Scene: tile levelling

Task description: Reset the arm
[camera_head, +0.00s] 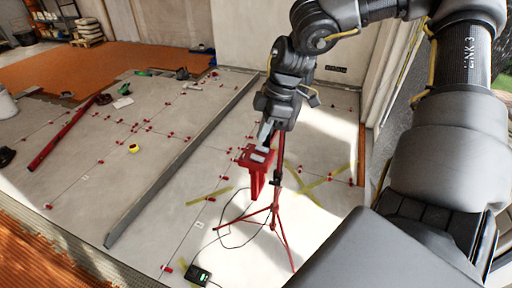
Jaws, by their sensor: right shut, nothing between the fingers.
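My right arm comes in from the right and bends down at the top middle. My right gripper (265,133) points downward with its fingers shut and nothing between them. It is just above a red stand (256,170) with a small grey item (258,156) on its top; I cannot tell whether the fingertips touch it. My left gripper is not in view.
A red tripod (275,207) stands on the tiles beside the red stand, with a black cable on the floor. A long grey straightedge (180,165) crosses the floor. Red levelling clips dot the joints. A small black device (197,275) lies in front.

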